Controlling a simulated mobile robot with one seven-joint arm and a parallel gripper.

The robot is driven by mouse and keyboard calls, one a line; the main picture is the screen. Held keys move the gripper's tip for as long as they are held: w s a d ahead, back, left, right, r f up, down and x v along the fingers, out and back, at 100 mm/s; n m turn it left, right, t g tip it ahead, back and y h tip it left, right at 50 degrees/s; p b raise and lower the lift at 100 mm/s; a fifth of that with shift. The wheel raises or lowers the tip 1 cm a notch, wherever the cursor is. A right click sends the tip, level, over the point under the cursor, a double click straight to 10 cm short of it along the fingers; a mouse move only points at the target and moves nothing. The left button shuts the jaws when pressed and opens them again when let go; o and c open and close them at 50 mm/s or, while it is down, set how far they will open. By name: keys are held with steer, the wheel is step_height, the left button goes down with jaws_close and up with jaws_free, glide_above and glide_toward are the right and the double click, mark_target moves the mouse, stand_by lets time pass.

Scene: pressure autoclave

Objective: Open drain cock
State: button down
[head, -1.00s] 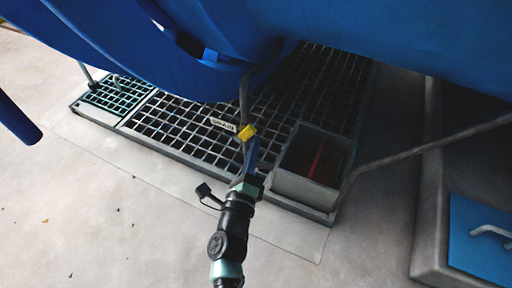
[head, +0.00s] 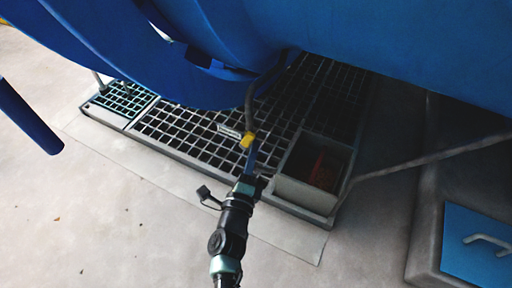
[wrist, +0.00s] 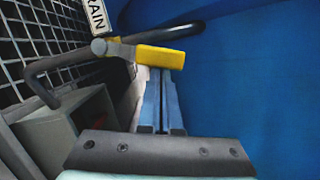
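The drain cock has a yellow handle (head: 248,140) at the lower end of a grey pipe (head: 249,95) that comes down from under the blue vessel. In the wrist view the yellow handle (wrist: 160,57) lies crosswise at my fingertips, with a grey lever and bent pipe (wrist: 60,65) to its left. My gripper (head: 252,150) reaches it from below in the head view. In the wrist view its two blue fingers (wrist: 162,75) are close together with a thin dark gap. They end against or just behind the handle; contact cannot be told for sure. The handle does not appear clasped between them.
A white drain label (head: 229,131) lies left of the pipe. A floor grating (head: 180,124) spreads underneath. An open grey box (head: 305,193) stands close right of my gripper. The blue vessel (head: 380,55) hangs low above. Bare floor (head: 120,220) is free at lower left.

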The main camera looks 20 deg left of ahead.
mark_target(245, 139)
steer(key=shift+a+r+n+p, duration=0.55)
steer(key=shift+r+n+p, duration=0.2)
steer(key=shift+p, duration=0.35)
steer(key=shift+a+n+g+p, duration=0.3)
steer(key=shift+a+n+p, duration=0.1)
steer(key=shift+n+p, duration=0.2)
steer(key=shift+a+r+p, duration=0.1)
steer(key=shift+a+p, duration=0.3)
steer(key=shift+a, duration=0.05)
